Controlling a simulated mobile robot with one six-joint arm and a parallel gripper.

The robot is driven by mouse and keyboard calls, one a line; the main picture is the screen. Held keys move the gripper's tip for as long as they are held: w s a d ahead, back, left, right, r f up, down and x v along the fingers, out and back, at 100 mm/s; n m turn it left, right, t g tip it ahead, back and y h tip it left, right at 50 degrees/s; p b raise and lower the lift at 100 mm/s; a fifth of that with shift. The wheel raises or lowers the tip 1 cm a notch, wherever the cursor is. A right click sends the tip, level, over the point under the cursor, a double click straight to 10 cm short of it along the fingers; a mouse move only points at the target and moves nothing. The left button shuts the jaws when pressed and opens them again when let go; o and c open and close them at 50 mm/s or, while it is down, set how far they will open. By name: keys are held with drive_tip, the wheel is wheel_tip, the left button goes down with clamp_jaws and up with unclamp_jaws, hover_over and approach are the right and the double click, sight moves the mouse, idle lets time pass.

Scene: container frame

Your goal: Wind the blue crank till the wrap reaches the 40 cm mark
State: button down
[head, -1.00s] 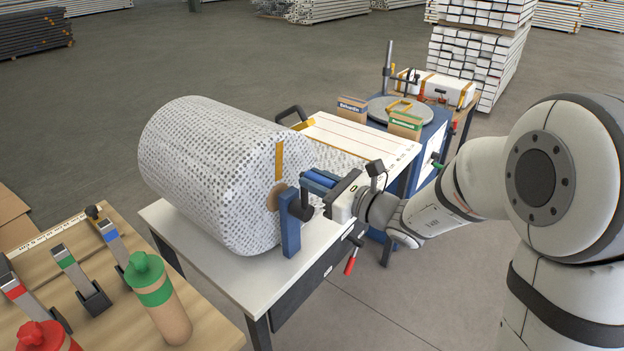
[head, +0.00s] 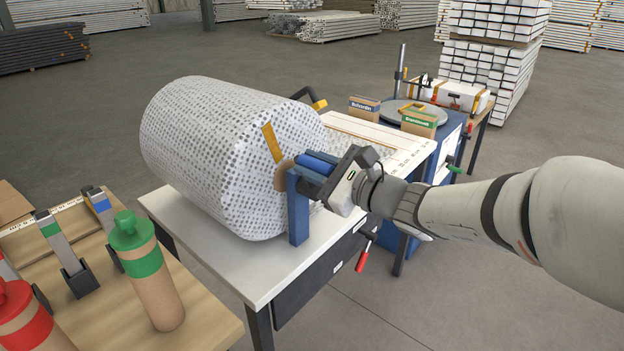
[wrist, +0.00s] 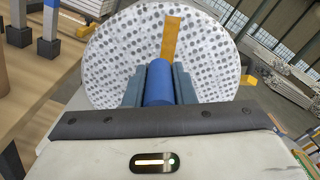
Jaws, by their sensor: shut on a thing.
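The blue crank handle (head: 314,164) sits at the end of a large roll of dotted bubble wrap (head: 215,150), by a blue upright stand (head: 297,210). My gripper (head: 322,168) is shut on the handle. The wrist view shows the blue handle (wrist: 159,84) between my two dark fingers (wrist: 159,88), with the roll's round end face behind it. An orange strip (head: 271,142) marks that face and leans left at its top. The wrap runs onto a white board (head: 362,130) with dark lines behind my gripper. I cannot read the 40 cm mark.
A red-handled lever (head: 363,256) hangs at the table's right edge. On the wooden bench at left stand a green-capped bottle (head: 148,270), a red-capped one (head: 25,320) and clamp-like tools. Two small boxes (head: 418,122) stand beyond the board.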

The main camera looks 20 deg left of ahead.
drive_tip(key=shift+s+a+f+n+b, duration=0.1)
drive_tip(key=shift+s+f+n+b, duration=0.4)
drive_tip(key=shift+f+b, duration=0.5)
drive_tip(key=shift+r+b, duration=0.25)
drive_tip(key=shift+b, duration=0.25)
drive_tip(key=shift+s, duration=0.1)
drive_tip(key=c, duration=1.6)
unclamp_jaws()
drive_tip(key=shift+r, duration=0.1)
drive_tip(key=shift+c, duration=0.2)
drive_tip(key=shift+o, duration=2.2)
drive_tip(key=shift+r, duration=0.15)
